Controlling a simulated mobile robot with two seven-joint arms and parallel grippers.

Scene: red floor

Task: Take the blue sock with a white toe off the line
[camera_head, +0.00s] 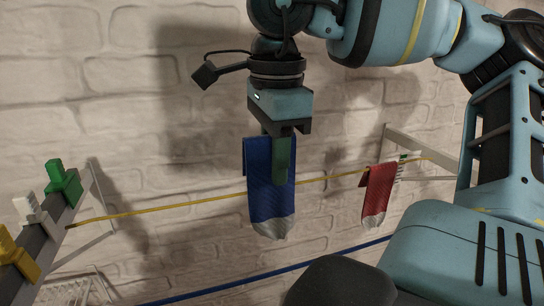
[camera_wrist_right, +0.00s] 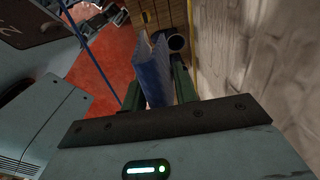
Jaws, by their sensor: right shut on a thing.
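The blue sock (camera_head: 264,205) with a white-grey toe hangs folded over the yellow line (camera_head: 165,207), toe down, in the middle of the head view. My right gripper (camera_head: 281,178) reaches down from above and is shut on the upper part of the sock. One green finger lies in front of the cloth and hides part of it. In the right wrist view the blue sock (camera_wrist_right: 153,76) stands between the two green fingers (camera_wrist_right: 158,90). Its toe cannot be made out there. My left gripper is in neither view.
A red sock (camera_head: 376,195) with a pale toe hangs to the right, near a wall bracket (camera_head: 415,145). Green (camera_head: 63,183), white (camera_head: 29,209) and yellow (camera_head: 17,258) pegs sit on a bar at left. A blue line (camera_head: 245,276) runs lower down. A brick wall (camera_head: 120,130) is close behind.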

